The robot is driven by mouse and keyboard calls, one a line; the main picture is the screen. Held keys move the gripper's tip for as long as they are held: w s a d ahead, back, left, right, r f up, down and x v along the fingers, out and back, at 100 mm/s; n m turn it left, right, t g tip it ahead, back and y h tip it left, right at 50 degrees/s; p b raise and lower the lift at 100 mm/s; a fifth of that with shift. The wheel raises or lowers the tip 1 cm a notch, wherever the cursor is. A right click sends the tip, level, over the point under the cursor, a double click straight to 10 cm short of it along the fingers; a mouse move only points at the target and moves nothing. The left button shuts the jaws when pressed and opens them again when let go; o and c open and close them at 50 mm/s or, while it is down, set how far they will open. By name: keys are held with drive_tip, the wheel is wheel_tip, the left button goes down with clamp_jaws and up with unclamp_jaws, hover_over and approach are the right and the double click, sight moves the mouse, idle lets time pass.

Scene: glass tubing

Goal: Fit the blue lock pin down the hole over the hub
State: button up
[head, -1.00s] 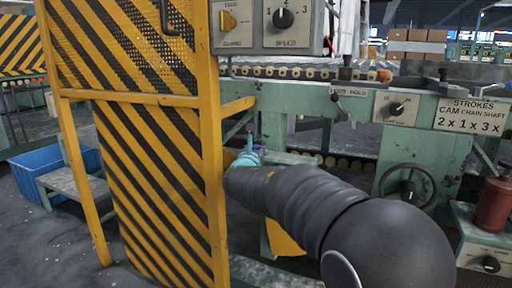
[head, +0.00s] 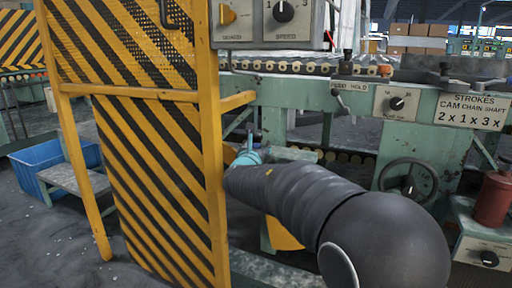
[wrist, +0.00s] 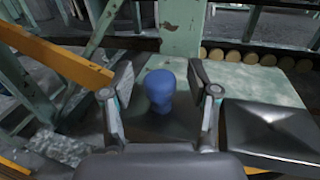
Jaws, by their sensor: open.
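The blue lock pin (wrist: 160,88) stands upright in the wrist view, with a wide rounded head over a narrower neck. My gripper (wrist: 159,78) is open, one finger on each side of the pin, with a visible gap on both sides. The pin's foot is over a dark surface, and I cannot tell whether it is seated in anything. In the head view my gripper (head: 247,157) is small and partly hidden behind the yellow post, with a bit of blue above it. I cannot make out the hub or its hole.
A yellow-and-black striped guard (head: 150,180) stands close left of my gripper. A yellow bar (wrist: 55,55) crosses the wrist view's left. A dark square plate (wrist: 272,130) lies at right. The green machine frame (head: 310,100), rollers and handwheel (head: 408,180) are behind and to the right.

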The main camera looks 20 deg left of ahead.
drive_tip(key=s+d, duration=0.2)
drive_tip(key=s, duration=0.9)
drive_tip(key=shift+s+d, duration=0.15)
drive_tip(key=shift+s, duration=0.25)
